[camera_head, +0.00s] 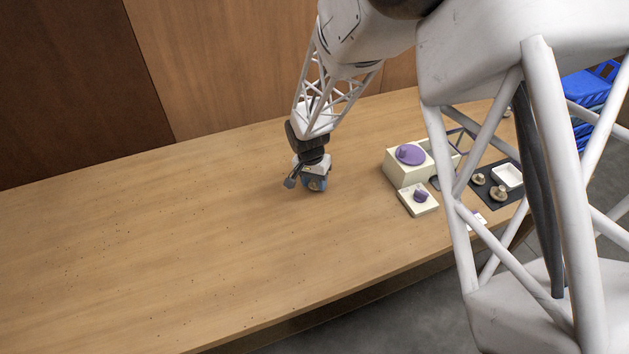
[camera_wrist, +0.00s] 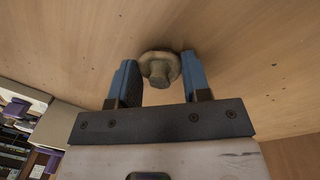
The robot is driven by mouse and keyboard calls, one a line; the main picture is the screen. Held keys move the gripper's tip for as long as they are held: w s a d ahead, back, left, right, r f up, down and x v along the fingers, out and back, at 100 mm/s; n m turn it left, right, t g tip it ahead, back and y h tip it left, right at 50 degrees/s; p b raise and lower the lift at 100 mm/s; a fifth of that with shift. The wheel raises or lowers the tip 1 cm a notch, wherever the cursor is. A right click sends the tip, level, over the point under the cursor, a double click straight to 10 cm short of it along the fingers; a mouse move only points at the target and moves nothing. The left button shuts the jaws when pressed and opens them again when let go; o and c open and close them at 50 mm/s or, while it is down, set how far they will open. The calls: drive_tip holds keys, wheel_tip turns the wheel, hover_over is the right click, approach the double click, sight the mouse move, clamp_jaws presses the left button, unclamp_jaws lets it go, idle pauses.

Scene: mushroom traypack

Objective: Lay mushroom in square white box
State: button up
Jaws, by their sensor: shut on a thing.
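My gripper (camera_head: 316,186) is low over the middle of the table, its blue fingers pointing down. In the wrist view my gripper (camera_wrist: 158,72) is shut on a tan mushroom (camera_wrist: 159,66), with the stem facing the camera and the cap beyond it. In the head view the held mushroom is mostly hidden by the fingers. A small square white box (camera_head: 508,184) lies on a dark mat at the right, well away from my gripper. Its inside looks empty.
Two brown mushrooms (camera_head: 498,192) (camera_head: 478,180) lie on the dark mat (camera_head: 489,199) beside the white box. A cream box (camera_head: 402,176) with a purple round piece and a smaller cream box (camera_head: 420,210) with a purple piece stand between. The left of the table (camera_head: 150,250) is clear.

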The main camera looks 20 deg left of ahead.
sight(311, 182)
drive_tip(key=shift+f, duration=0.15)
drive_tip(key=o, duration=0.7)
wheel_tip(311, 182, up, 12)
drive_tip(key=a, duration=0.1)
drive_tip(key=shift+a, duration=0.15)
idle(0.5)
drive_tip(key=shift+r, duration=0.2)
idle(0.6)
